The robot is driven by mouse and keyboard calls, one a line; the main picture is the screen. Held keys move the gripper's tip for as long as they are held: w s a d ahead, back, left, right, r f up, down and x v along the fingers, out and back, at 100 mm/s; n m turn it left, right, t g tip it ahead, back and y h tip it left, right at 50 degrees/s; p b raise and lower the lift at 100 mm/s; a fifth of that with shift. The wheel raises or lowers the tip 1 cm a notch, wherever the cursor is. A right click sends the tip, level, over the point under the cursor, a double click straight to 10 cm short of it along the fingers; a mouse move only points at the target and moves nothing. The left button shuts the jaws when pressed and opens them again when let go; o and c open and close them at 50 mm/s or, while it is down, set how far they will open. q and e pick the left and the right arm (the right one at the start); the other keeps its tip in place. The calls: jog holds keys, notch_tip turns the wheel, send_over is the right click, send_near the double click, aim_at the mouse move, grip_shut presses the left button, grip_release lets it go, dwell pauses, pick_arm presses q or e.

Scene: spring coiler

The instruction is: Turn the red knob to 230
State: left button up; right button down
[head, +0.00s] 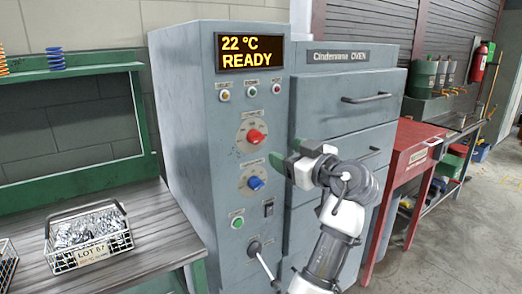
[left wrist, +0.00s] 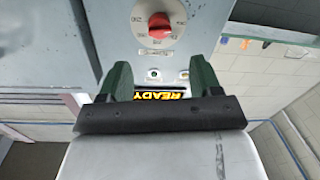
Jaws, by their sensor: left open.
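The red knob (head: 256,136) is on a pale dial on the front of the grey control cabinet (head: 185,130), below the display. In the left wrist view, which is upside down, the red knob (left wrist: 159,25) shows above the gap between the fingers, with numbers around its dial. The numbers are too small to read for sure. My left gripper (head: 291,157) is open and empty, to the right of the knob and a little lower, apart from it. Its two green fingers (left wrist: 160,76) stand wide apart in the left wrist view. My right gripper is not in view.
A blue knob (head: 256,183) sits below the red one, with a green button (head: 238,222), a dark switch (head: 268,208) and a lever (head: 256,249) lower down. The display (head: 249,52) reads 22 °C READY. Oven drawers (head: 345,100) stand to the right, a workbench (head: 160,225) to the left.

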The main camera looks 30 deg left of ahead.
aim_at(260, 140)
pick_arm(q)
jog(key=p+x, duration=0.2)
jog(key=x, duration=0.8)
jog(key=shift+w+a, duration=0.15)
jog(key=shift+a, duration=0.15)
jog(key=c, duration=0.9)
